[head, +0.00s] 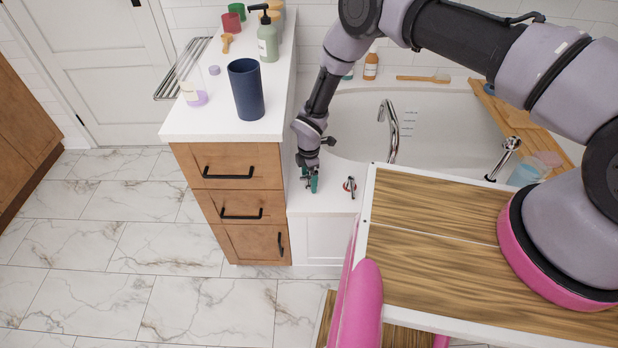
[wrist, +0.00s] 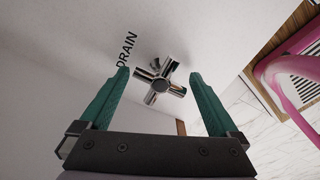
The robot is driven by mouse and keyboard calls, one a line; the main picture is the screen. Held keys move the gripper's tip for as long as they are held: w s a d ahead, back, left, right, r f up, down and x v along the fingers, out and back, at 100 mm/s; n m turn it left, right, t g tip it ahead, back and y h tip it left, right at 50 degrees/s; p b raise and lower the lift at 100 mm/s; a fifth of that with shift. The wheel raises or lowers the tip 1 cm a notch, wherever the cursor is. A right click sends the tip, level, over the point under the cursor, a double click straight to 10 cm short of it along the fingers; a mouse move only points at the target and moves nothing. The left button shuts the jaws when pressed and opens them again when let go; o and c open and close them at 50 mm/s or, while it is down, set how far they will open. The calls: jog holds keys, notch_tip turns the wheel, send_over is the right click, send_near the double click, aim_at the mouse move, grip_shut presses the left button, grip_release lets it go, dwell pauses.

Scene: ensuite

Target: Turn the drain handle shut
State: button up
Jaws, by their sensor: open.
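The drain handle (wrist: 160,82) is a chrome cross-shaped knob on a white surface, with the word DRAIN printed beside it. In the wrist view it sits ahead, between the two teal fingertips, with a gap to each; I see no clear contact. My gripper (wrist: 159,74) is open, with nothing held. In the head view my gripper (head: 311,182) is low over the white tub ledge (head: 330,203), beside the wooden cabinet. A small handle with a red mark (head: 349,186) stands just right of it; I cannot tell whether this is the drain handle.
The cabinet (head: 235,205) is close on the left, with a dark blue cup (head: 246,90) and bottles on top. The tub (head: 440,120) with its chrome spout (head: 389,130) lies behind. A hand shower (head: 504,157) stands at right. Tiled floor (head: 120,240) is clear at left.

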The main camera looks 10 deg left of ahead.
grip_shut()
jog(key=shift+m, duration=0.4)
jog(key=m, duration=0.4)
jog(key=shift+m, duration=0.3)
jog(key=m, duration=0.4)
jog(key=shift+m, duration=0.3)
jog(key=m, duration=0.5)
jog(key=shift+m, duration=0.4)
jog(key=c, duration=1.3)
grip_release()
jog(key=shift+m, duration=0.8)
jog(key=shift+d+m, duration=0.1)
jog(key=shift+m, duration=0.2)
